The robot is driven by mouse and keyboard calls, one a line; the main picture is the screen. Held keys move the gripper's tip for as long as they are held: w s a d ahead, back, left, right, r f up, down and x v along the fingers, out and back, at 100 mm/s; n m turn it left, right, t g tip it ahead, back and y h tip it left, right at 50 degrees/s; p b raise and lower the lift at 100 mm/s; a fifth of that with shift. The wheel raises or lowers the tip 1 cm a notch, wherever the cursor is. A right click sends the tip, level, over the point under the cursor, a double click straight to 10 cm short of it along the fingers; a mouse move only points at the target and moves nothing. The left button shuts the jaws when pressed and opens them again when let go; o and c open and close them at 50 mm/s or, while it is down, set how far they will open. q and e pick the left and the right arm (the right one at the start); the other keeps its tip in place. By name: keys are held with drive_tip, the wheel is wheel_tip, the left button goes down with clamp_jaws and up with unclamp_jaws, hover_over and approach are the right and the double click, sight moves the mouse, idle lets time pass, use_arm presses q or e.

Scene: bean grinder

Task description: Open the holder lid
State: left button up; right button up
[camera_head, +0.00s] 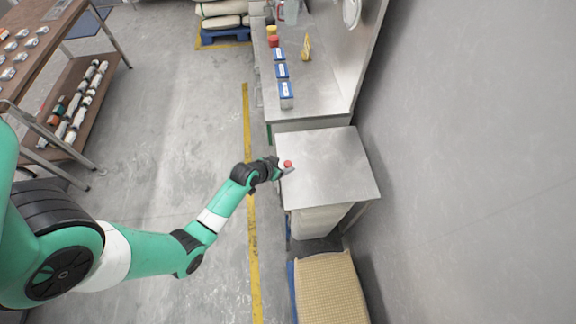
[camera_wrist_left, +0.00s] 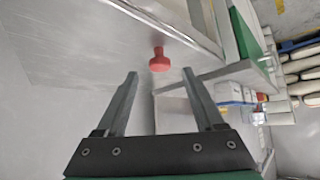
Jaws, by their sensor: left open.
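The holder lid (camera_head: 328,168) looks like a flat metal top on a pale box-like body. It appears closed. A red knob (camera_head: 288,164) sits at its left edge; the knob also shows in the left wrist view (camera_wrist_left: 159,60), standing out from the metal face. My left gripper (camera_head: 283,171) is at that edge, right beside the knob. In the left wrist view the fingers of my left gripper (camera_wrist_left: 160,74) are apart, with the knob just beyond and between the tips. Nothing is held. My right gripper is not in view.
A steel counter (camera_head: 325,90) with several blue-and-white containers (camera_head: 286,90) stands beyond the holder. A woven tan surface (camera_head: 330,287) is on the near side. A grey wall (camera_head: 470,150) closes the right. The floor (camera_head: 180,130) on the left is open up to a brown shelf (camera_head: 72,90).

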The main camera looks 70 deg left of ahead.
sight(288, 163)
use_arm(q)
drive_tip(key=b+x, duration=0.1)
drive_tip(key=x, duration=0.3)
drive_tip(key=shift+w+a+f, duration=0.1)
drive_tip(key=shift+w+f, duration=0.1)
drive_tip(key=shift+f, duration=0.05)
drive_tip(key=shift+c, duration=0.3)
clamp_jaws()
idle(0.9)
